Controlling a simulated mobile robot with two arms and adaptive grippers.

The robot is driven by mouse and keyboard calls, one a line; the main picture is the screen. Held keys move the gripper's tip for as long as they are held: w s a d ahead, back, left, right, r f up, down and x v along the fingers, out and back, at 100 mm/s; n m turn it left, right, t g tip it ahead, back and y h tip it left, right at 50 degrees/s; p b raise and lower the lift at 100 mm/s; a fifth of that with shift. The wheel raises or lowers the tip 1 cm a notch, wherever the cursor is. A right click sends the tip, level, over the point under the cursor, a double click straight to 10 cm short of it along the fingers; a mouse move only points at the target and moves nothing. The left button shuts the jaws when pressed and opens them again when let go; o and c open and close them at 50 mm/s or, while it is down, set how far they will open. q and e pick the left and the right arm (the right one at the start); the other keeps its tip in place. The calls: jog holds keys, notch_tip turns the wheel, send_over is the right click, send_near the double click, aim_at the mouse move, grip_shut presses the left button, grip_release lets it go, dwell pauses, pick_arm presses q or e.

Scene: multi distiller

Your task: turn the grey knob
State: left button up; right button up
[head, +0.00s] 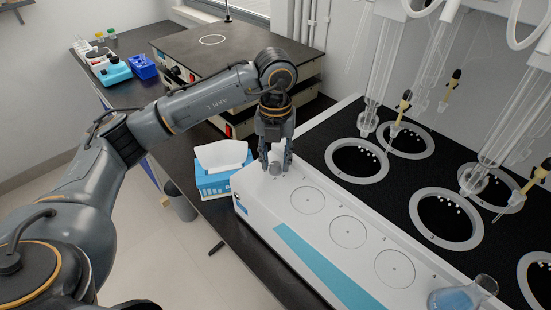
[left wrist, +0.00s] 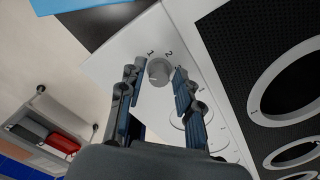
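The grey knob (left wrist: 159,71) is a short round cylinder on the white front panel (left wrist: 110,62) of the distiller, with the marks 1 and 2 beside it. In the head view the knob (head: 275,168) shows between the fingers of my left gripper (head: 276,166). In the left wrist view my left gripper (left wrist: 157,82) is open, with one finger on each side of the knob. Gaps show between the knob and both fingers there. My right gripper is in neither view.
White round plates (head: 347,232) lie along the distiller's panel, and a flask of blue liquid (head: 463,296) stands at its near end. A blue tissue box (head: 220,180) sits left of my left gripper. Glass tubes (head: 378,65) hang over the black top with ringed holes.

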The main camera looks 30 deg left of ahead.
aim_at(275, 164)
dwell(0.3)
pick_arm(q)
notch_tip(275, 164, up, 12)
dwell(0.5)
jog(key=shift+s+f, duration=0.1)
jog(key=shift+s, duration=0.05)
dwell(0.4)
